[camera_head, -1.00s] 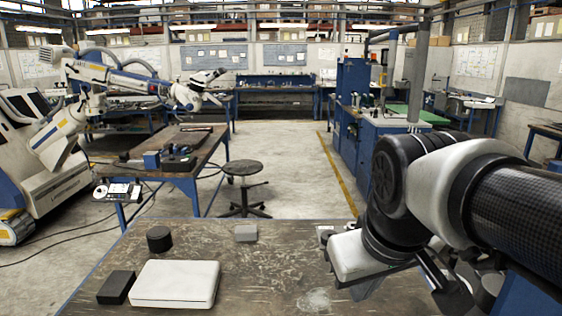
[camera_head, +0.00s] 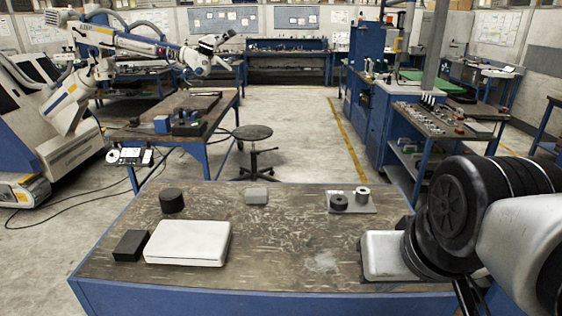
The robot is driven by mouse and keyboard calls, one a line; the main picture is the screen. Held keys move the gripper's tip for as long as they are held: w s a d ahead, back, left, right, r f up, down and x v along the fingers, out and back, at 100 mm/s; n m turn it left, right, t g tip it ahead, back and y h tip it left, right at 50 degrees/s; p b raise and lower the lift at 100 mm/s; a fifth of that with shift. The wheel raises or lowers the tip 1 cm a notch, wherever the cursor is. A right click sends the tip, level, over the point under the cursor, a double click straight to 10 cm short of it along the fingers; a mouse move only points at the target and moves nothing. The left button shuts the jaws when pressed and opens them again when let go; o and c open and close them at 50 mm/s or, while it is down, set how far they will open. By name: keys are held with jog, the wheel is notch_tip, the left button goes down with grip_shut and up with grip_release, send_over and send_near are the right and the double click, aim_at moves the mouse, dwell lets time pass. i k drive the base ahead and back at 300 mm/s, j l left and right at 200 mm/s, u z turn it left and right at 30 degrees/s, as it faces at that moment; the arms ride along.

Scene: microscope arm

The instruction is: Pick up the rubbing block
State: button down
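Two block shapes lie on the worn table (camera_head: 290,235): a black rectangular block (camera_head: 131,245) at the left, beside a white flat case (camera_head: 188,243), and a small grey block (camera_head: 257,195) near the back edge. I cannot tell for sure which is the rubbing block. My gripper (camera_head: 466,298) is at the lower right, mostly hidden by my wrist and cut by the frame edge. It is far right of both blocks and touches neither. Its fingers do not show clearly.
A black cylinder (camera_head: 172,201) stands at the back left of the table. A metal plate (camera_head: 366,207) with two small round parts sits at the back right. The table's middle is clear. A stool (camera_head: 252,140) and another workbench (camera_head: 185,135) stand behind.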

aim_at(253, 196)
jog(key=j, duration=0.65)
jog(key=i+j, duration=0.15)
jog(key=j, duration=0.45)
